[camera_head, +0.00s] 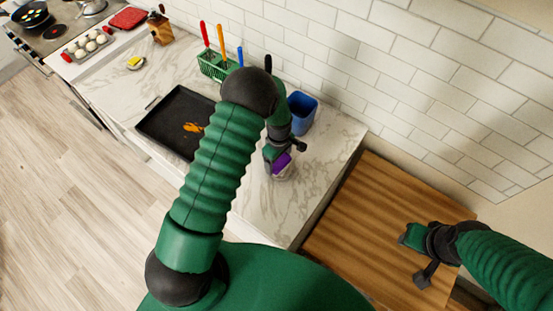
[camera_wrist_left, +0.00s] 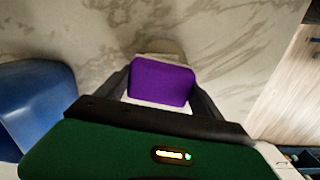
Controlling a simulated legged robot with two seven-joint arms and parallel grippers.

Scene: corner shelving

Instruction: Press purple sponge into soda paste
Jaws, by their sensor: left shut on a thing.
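My left gripper (camera_wrist_left: 160,95) is shut on the purple sponge (camera_wrist_left: 160,80), with one dark finger on each side of it. In the head view the sponge (camera_head: 281,164) is partly hidden by the gripper (camera_head: 283,158), over the right part of the marble counter. A small pale dish (camera_head: 287,175) shows just under the sponge. Its rim (camera_wrist_left: 160,47) also shows behind the sponge in the wrist view. Its contents are covered, so I cannot see soda paste or tell whether the sponge touches it. My right gripper (camera_head: 416,257) is over the wooden surface, apart from the counter; its opening is unclear.
A blue container (camera_head: 302,112) stands close behind my left gripper. A black tray (camera_head: 165,120) with an orange stain (camera_head: 193,128) lies left of my arm. A green basket (camera_head: 215,66) holds utensils by the wall. The wooden surface (camera_head: 370,205) right of the counter is mostly clear.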

